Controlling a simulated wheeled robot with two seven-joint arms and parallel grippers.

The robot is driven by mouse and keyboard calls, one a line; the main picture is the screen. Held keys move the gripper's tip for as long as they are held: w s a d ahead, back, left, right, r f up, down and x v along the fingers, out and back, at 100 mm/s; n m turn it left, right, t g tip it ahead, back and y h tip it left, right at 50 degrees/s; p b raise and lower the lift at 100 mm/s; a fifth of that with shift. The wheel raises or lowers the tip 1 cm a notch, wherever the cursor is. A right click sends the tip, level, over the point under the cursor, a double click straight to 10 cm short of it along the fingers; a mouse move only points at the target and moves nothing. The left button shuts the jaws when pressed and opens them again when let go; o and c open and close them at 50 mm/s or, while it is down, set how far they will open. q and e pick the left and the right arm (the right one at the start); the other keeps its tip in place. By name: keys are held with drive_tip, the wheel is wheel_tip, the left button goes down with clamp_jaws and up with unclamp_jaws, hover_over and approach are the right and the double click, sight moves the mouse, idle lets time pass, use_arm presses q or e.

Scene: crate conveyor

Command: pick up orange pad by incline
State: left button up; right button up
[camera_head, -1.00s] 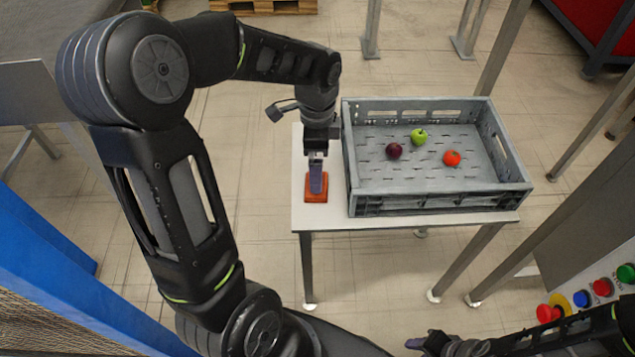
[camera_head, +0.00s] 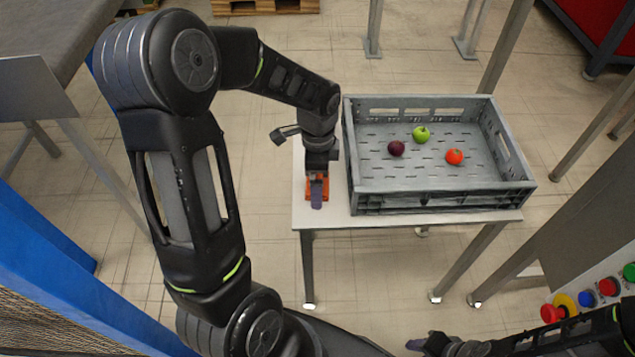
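The orange pad (camera_head: 310,190) lies on the left end of the white table (camera_head: 430,217), left of the grey crate. My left gripper (camera_head: 317,200) reaches down over the pad and hides its middle. Orange shows on both sides of the fingers. I cannot tell whether the fingers touch the pad or how far apart they are. My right gripper (camera_head: 424,342) is at the bottom edge, away from the table, only partly seen, and its opening is unclear. No incline is clearly recognisable.
The grey crate (camera_head: 445,200) fills most of the table and holds a green apple (camera_head: 421,134), a dark purple fruit (camera_head: 396,148) and an orange-red fruit (camera_head: 455,157). A panel with coloured buttons (camera_head: 608,287) stands at the lower right. Metal posts stand beyond the table.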

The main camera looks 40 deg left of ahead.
use_arm(q)
drive_tip(key=shift+c, duration=0.3)
drive_tip(key=c, duration=1.3)
drive_tip(key=shift+r, duration=0.15)
wheel_tip(320, 180, up, 10)
drive_tip(key=shift+f+p, duration=0.1)
drive_tip(key=shift+p, duration=0.7)
